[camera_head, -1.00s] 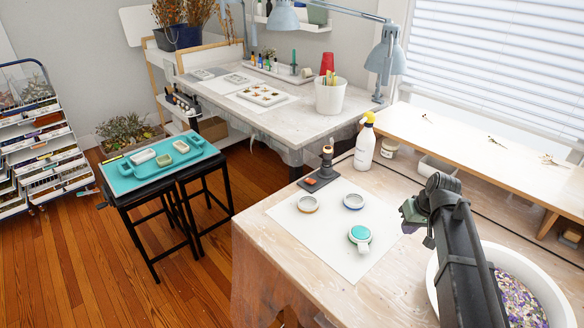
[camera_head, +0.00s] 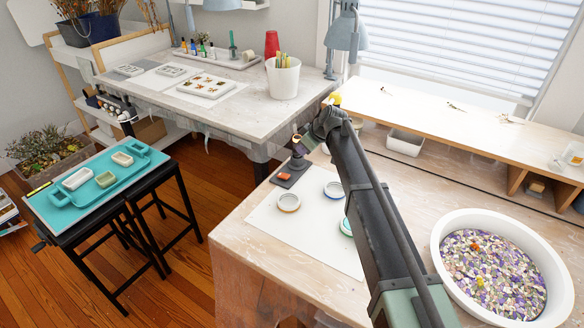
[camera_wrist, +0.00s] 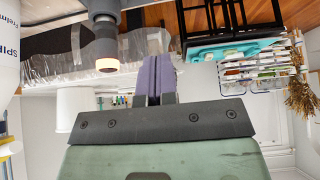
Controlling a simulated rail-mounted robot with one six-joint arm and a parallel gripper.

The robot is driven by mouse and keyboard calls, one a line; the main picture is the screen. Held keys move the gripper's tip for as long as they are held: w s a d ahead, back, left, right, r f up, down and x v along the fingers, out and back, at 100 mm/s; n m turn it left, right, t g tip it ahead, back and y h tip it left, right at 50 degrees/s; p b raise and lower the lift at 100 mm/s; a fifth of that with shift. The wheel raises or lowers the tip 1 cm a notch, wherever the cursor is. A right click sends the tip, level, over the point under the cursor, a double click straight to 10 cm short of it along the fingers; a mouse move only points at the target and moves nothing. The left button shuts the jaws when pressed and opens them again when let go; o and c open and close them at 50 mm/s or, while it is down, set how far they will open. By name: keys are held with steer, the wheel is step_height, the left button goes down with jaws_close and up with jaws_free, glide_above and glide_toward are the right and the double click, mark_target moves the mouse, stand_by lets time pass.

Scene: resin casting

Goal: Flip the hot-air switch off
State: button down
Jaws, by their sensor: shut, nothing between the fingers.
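The hot-air tool (camera_head: 298,162) stands upright on a dark base plate (camera_head: 288,178) at the back left corner of the near table. An orange-red switch (camera_head: 284,177) lies on the front of that plate. In the wrist view the tool's grey body (camera_wrist: 104,35) ends in a pale orange glowing ring. My gripper (camera_wrist: 157,60) shows two purple fingers closed together, with nothing between them. Its fingertips appear to the right of the tool in that view, apart from it in the picture. In the head view my wrist is just right of the tool, and the fingertips cannot be made out.
Two round moulds, one with an orange rim (camera_head: 288,202) and one blue (camera_head: 334,190), lie on a white sheet (camera_head: 270,222). A spray bottle (camera_wrist: 9,55) is close at the wrist view's left edge. A white bowl of flakes (camera_head: 447,262) stands at right.

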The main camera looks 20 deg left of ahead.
steer(key=b, duration=0.9)
glide_above(287, 175)
steer(key=f, duration=0.6)
steer(key=d+f, duration=0.1)
steer(key=f, duration=0.2)
steer(key=shift+s+f, duration=0.2)
steer(key=shift+f, duration=0.05)
steer(key=f+b, duration=0.3)
steer(key=shift+s+d, duration=0.15)
steer(key=shift+d, duration=0.25)
steer(key=shift+r, duration=0.1)
